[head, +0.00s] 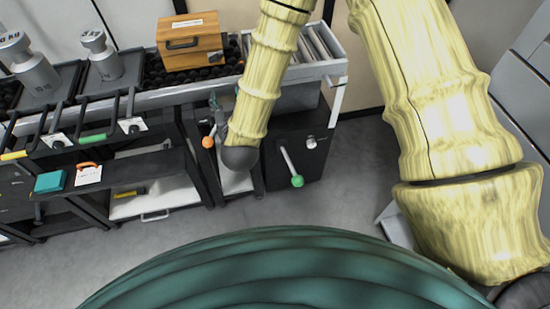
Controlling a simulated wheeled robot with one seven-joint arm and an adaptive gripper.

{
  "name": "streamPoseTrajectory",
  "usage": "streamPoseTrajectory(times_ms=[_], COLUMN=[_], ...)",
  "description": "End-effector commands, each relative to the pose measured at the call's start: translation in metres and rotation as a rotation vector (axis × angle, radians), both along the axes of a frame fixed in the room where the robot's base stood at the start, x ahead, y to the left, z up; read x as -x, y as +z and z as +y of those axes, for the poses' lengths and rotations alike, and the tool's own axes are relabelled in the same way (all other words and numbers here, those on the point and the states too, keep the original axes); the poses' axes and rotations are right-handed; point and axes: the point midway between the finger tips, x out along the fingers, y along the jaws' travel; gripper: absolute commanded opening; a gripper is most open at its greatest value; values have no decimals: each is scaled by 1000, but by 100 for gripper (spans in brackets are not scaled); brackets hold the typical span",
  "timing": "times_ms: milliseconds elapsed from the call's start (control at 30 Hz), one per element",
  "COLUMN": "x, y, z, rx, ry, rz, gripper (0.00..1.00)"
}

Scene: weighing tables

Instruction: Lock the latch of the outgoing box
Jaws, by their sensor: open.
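A wooden box (190,40) with a dark handle on its front and a white label on its lid stands on the black roller bed at the back. It looks closed. I cannot make out which part is its latch, or whether it is locked. The label is too small to read, so I cannot confirm that this is the outgoing box. My arm comes down in front of the bed, right of the box.
A lever with an orange knob (208,142) and one with a green knob (297,181) stick out from the dark cabinets below. Grey weights (101,55) stand on scales at left. A teal box (50,181) lies on a lower shelf. The grey floor in front is clear.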

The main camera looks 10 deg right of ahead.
Motion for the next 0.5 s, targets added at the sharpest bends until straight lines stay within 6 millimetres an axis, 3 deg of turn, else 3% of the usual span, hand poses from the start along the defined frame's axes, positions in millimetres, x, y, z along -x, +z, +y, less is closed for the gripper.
streamPoseTrajectory(times_ms=[500], x=[45], y=[-53], z=[-33], rx=[-5], ry=[52], rz=[260], gripper=[52])
